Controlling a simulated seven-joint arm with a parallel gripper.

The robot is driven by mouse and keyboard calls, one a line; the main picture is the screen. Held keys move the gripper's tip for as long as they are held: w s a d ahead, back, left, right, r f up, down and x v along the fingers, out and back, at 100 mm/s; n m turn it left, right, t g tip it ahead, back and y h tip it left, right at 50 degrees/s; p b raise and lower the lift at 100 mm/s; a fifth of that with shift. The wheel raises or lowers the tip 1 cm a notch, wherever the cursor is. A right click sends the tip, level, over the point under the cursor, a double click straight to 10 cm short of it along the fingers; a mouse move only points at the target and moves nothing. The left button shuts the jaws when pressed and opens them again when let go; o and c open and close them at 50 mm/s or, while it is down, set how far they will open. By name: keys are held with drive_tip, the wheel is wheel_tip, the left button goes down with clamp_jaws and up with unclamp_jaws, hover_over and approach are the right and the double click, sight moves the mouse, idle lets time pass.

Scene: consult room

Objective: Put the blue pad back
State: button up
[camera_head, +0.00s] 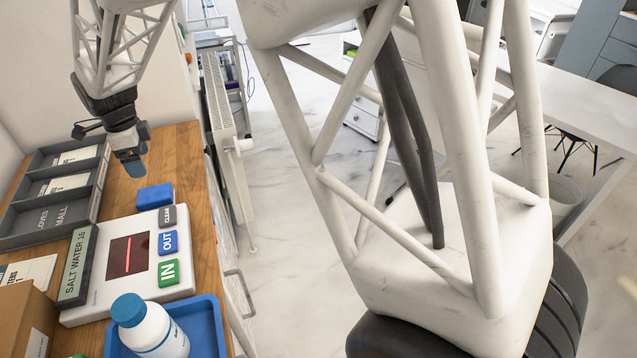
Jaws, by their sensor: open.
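A small blue block (155,196), which looks like the blue pad, lies on the wooden counter just behind the white scanner panel (92,290). It is close to the panel's back edge; whether they touch is not clear. My gripper (133,168) hangs above the counter, behind and slightly left of the block in the picture. It is open and points down. Its fingertips look bluish and the gap between them is hard to see; no held thing can be made out.
A grey divided tray (48,238) with labelled compartments stands at left. The panel has CLEAR, OUT and IN buttons and a dark window with a red line. A white bottle (150,330) stands in a blue tray (208,322) in front.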

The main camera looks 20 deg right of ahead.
drive_tip(key=s+d+r+n, duration=0.3)
drive_tip(key=s+d, duration=0.2)
drive_tip(key=d, duration=0.3)
drive_tip(key=s+d+r+n+t, duration=0.1)
drive_tip(key=s+d+r+n, duration=0.25)
drive_tip(key=d, duration=0.45)
drive_tip(key=s+d+r+n, duration=0.2)
drive_tip(key=s+d+r, duration=0.1)
drive_tip(key=s+d, duration=0.4)
drive_tip(key=s+d+n, duration=0.4)
drive_tip(key=s+d, duration=0.3)
drive_tip(key=s, duration=0.2)
drive_tip(key=s+d+f+n+t, duration=0.1)
drive_tip(key=s+d+n, duration=0.4)
drive_tip(key=s, duration=0.5)
drive_tip(key=shift+s+d+t, duration=0.2)
drive_tip(key=shift+d+t, duration=0.1)
drive_tip(key=shift+d, duration=0.7)
drive_tip(key=shift+f, duration=0.1)
